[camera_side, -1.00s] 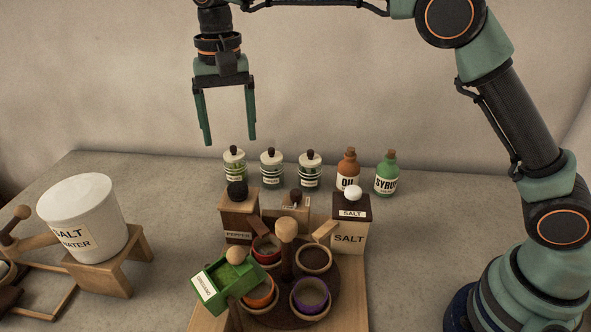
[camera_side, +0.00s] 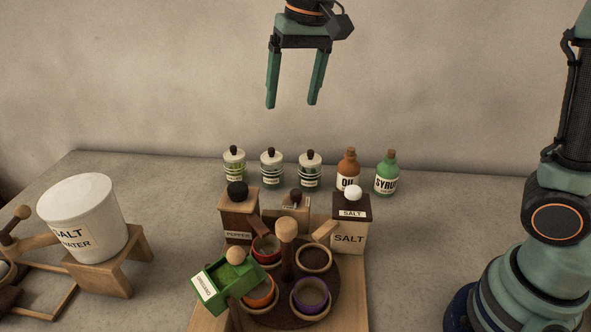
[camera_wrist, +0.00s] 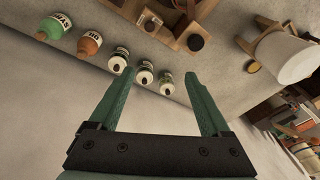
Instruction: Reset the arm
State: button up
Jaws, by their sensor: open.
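My gripper (camera_side: 291,104) is open and empty in the side view. It hangs high above the back of the counter, fingers pointing down, well clear of the jars and bottles. In the wrist view my gripper (camera_wrist: 155,95) also shows two spread green fingers with nothing between them. My arm rises at the right of the side view, and its upper part is out of the picture.
Jars (camera_side: 271,169), an oil bottle (camera_side: 347,170) and a green syrup bottle (camera_side: 387,174) line the back. A pepper box (camera_side: 238,222), salt box (camera_side: 350,230) and green tilted box (camera_side: 221,287) surround the round rack. A white salt-water pot (camera_side: 84,215) stands left.

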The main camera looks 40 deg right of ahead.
jog(key=s+d+f+n+t, duration=0.1)
jog(key=s+d+f, duration=0.1)
jog(key=s+d, duration=0.3)
jog(key=s+d+f+n+t, duration=0.2)
jog(key=s+d, duration=0.3)
jog(key=s, duration=0.3)
jog(key=shift+s+d+f+h, duration=0.3)
jog(key=shift+s+f, duration=0.05)
jog(key=shift+f, duration=0.45)
